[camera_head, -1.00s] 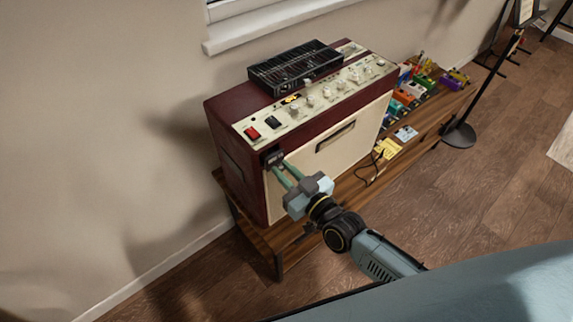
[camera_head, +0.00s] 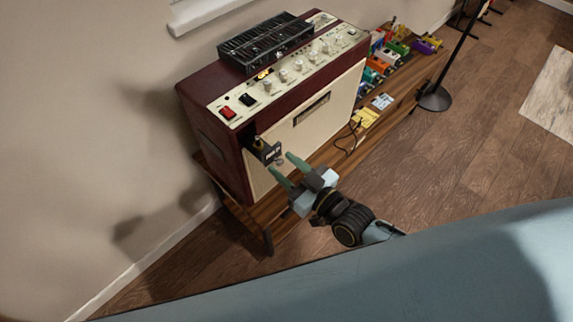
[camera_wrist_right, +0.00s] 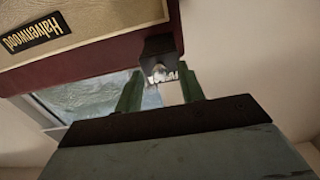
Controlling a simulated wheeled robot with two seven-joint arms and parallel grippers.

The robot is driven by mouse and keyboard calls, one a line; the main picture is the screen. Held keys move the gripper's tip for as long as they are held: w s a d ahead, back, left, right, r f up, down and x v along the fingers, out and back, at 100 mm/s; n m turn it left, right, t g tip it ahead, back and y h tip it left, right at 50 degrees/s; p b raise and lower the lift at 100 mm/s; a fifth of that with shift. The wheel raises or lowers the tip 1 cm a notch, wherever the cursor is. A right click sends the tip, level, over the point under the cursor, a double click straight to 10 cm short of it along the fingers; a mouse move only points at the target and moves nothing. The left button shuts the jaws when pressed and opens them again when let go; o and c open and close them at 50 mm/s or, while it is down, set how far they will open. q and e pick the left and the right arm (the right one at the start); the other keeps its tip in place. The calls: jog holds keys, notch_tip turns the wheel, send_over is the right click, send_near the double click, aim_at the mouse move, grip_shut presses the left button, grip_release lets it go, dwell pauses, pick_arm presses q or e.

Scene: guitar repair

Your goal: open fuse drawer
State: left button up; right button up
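The fuse drawer (camera_head: 268,152) is a small dark block with pale lettering on its front. It sticks out from the upper left of the amplifier's (camera_head: 311,115) cream front, below the red switch. It also shows in the right wrist view (camera_wrist_right: 159,55), standing out from the dark red cabinet. My right gripper (camera_head: 281,164) is open in front of the drawer. Its two green fingers are spread, with the drawer's front between or just beyond their tips in the right wrist view (camera_wrist_right: 160,80); I cannot tell whether they touch it. My left gripper is not in view.
The amplifier stands on a low wooden bench (camera_head: 402,105). A black rack unit (camera_head: 265,42) lies on top of it. Several colourful pedals and a cable are on the bench to the right. A stand's round base (camera_head: 435,98) is on the floor. The space in front is clear.

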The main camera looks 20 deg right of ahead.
jog(key=v, duration=1.3)
jog(key=shift+s, duration=0.15)
jog(key=s+d+f+m+g+h+b, duration=0.1)
jog(key=s+d+f+g+h, duration=0.15)
jog(key=f, duration=0.85)
jog(key=s+d+f+g+h+b, duration=0.2)
jog(key=d+f, duration=0.1)
jog(key=f, duration=0.7)
jog(key=s+d+f+m+g+h+b, duration=0.1)
jog(key=s+d+f+g+h, duration=0.15)
jog(key=f, duration=0.85)
jog(key=s+f+m+g+h+b, duration=0.1)
jog(key=s+f+g, duration=0.6)
jog(key=s+f, duration=0.6)
jog(key=s, duration=0.4)
jog(key=shift+s+g+h+b, duration=0.3)
jog(key=shift+g+h+b, duration=0.05)
jog(key=shift+g+h, duration=0.05)
jog(key=shift+a, duration=0.15)
